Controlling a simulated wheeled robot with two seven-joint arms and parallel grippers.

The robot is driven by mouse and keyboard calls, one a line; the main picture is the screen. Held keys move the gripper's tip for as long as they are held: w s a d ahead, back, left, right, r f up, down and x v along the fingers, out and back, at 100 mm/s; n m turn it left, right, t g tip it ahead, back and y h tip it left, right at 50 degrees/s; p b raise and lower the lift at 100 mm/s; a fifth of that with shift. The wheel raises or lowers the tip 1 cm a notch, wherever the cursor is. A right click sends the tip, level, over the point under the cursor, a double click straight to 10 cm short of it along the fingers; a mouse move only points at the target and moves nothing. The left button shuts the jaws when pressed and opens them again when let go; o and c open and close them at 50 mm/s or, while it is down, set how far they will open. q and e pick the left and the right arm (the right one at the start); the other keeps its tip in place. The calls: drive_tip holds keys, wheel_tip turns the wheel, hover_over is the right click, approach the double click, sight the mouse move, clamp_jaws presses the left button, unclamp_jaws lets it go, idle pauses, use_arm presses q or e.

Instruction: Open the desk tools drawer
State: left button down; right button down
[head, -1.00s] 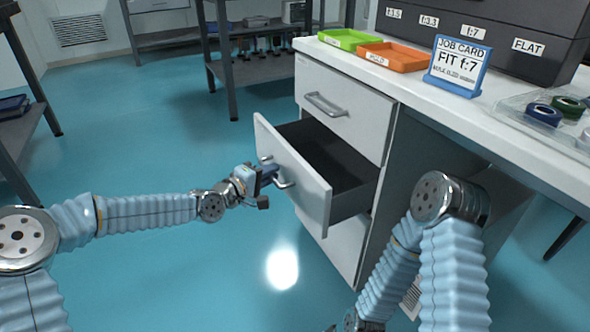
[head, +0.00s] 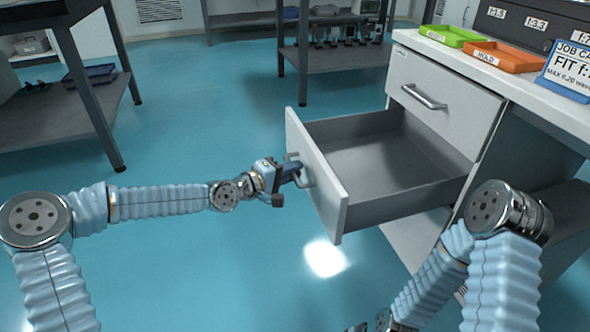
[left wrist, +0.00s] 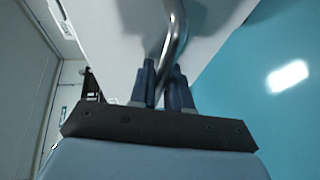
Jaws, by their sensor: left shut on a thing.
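The drawer (head: 335,200) is the middle one of a white desk pedestal, and it stands well out from the cabinet. Its grey inside looks empty where I can see it. My left gripper (head: 291,174) is shut on the drawer's metal handle (head: 308,181). In the left wrist view the two blue fingers (left wrist: 161,88) close around the handle bar (left wrist: 176,30), with the white drawer front behind it. My right arm shows at the lower right in the head view, but its gripper is not visible.
A closed upper drawer (head: 440,105) sits above the open one. The desk top holds a green tray (head: 452,36), an orange tray (head: 503,56) and a job card (head: 570,70). A dark shelf unit (head: 75,90) stands at left. The blue floor (head: 200,140) around the drawer is clear.

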use_arm(q)
drive_tip(key=c, duration=1.2)
unclamp_jaws()
drive_tip(key=shift+o, duration=0.2)
drive_tip(key=p+v, duration=0.3)
drive_tip(key=v, duration=1)
drive_tip(key=shift+s+a, duration=0.25)
drive_tip(key=shift+a, duration=0.05)
drive_tip(key=shift+r, duration=0.15)
drive_tip(key=s+d+f+m+g+y+p, duration=0.25)
drive_tip(key=s+d+f+g+p, duration=0.4)
drive_tip(key=s+d+f, duration=0.5)
drive_tip(key=s+a+f+m+g+y+p, duration=0.3)
drive_tip(key=s+a+f+y+p, duration=0.2)
drive_tip(key=s+a+f, duration=0.4)
drive_tip(key=shift+s+a+f+g, duration=0.2)
drive_tip(key=shift+s+f+g, duration=0.15)
drive_tip(key=shift+s+f, duration=0.55)
